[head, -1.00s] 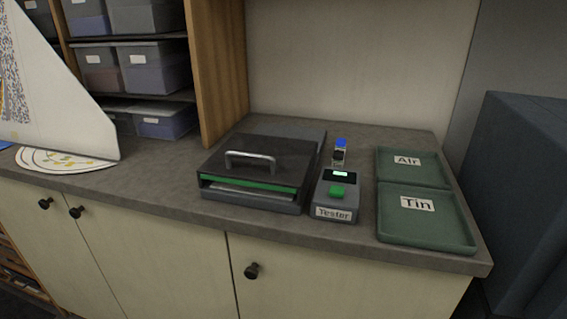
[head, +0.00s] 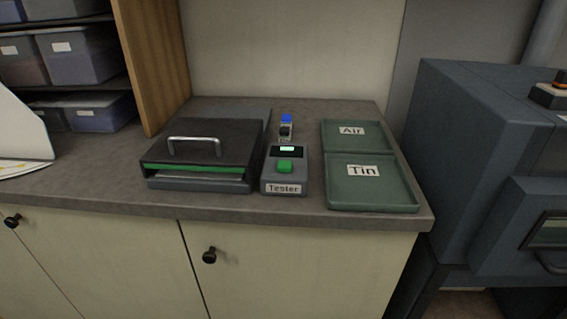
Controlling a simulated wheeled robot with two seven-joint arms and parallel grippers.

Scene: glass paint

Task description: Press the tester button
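The tester (head: 284,172) is a small grey box on the counter, with a white "Tester" label on its front. Its green button (head: 285,165) sits on the sloped top, below a small lit green screen (head: 287,149). A small clear vial with a blue cap (head: 287,119) and dark contents stands upright at the back of the tester. I cannot tell whether the vial sits in the tester or just behind it. Neither of my grippers is in view.
A dark lidded box with a metal handle (head: 195,139) stands left of the tester. Green trays labelled "Air" (head: 383,140) and "Tin" (head: 405,190) lie to the right. The counter (head: 90,175) is clear at front left. A large blue-grey machine (head: 470,130) stands at right.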

